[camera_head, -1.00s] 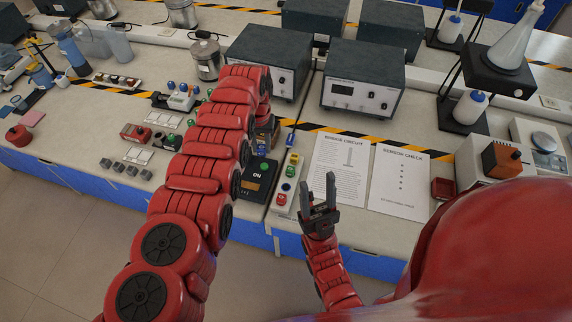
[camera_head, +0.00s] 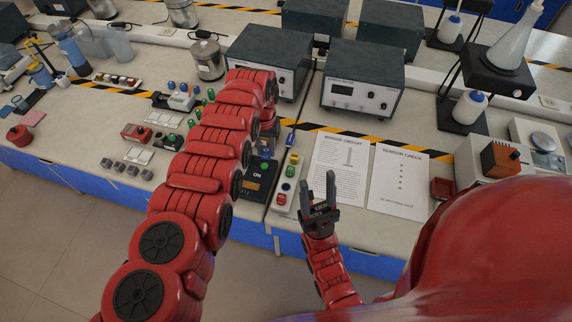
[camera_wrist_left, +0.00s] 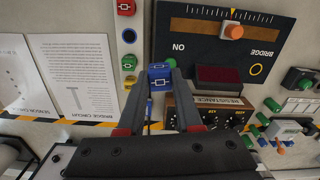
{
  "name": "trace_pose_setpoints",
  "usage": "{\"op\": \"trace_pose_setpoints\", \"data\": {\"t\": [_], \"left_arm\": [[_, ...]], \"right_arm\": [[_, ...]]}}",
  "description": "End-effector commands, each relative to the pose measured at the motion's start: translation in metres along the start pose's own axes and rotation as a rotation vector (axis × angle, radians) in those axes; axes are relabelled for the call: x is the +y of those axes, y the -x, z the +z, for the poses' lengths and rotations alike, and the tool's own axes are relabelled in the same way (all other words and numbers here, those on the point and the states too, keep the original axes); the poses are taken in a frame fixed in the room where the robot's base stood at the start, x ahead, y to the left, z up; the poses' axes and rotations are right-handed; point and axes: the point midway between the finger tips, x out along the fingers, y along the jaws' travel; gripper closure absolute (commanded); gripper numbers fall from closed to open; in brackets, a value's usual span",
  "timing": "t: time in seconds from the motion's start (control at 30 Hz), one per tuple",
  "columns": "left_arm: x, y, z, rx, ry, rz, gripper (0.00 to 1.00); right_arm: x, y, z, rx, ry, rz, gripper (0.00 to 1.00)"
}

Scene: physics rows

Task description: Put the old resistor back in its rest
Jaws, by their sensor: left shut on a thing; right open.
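My left gripper (camera_wrist_left: 161,72) is shut on a small blue block (camera_wrist_left: 160,77) with a white mark, likely the resistor. It holds the block beside the black bridge panel (camera_wrist_left: 205,45), near the white strip of parts. In the head view my red left arm mostly hides that gripper; the blue block (camera_head: 265,154) shows just under it. My right gripper (camera_head: 319,195) is open and empty.
Printed sheets (camera_head: 340,165) lie right of the strip. A resistance box (camera_wrist_left: 205,112) with knobs stands beside the panel. Two dark instruments (camera_head: 362,78) stand behind. Small blocks and switches crowd the bench at left.

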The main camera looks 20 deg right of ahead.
Motion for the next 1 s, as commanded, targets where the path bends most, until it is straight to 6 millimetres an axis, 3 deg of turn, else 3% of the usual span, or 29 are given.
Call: {"op": "trace_pose_setpoints", "data": {"t": [0.17, 0.63, 1.0], "left_arm": [[0.007, -0.005, 0.003, -0.004, -0.015, -0.001, 1.00], [0.058, -0.031, 0.027, -0.003, -0.139, -0.002, 1.00], [0.064, -0.052, 0.030, -0.002, -0.159, -0.001, 1.00]], "right_arm": [[0.000, -0.004, -0.001, 0.000, 0.000, 0.000, 0.50], [0.002, -0.032, -0.005, 0.000, 0.000, 0.000, 0.50], [0.001, -0.020, -0.003, 0.000, 0.000, 0.000, 0.50]]}}
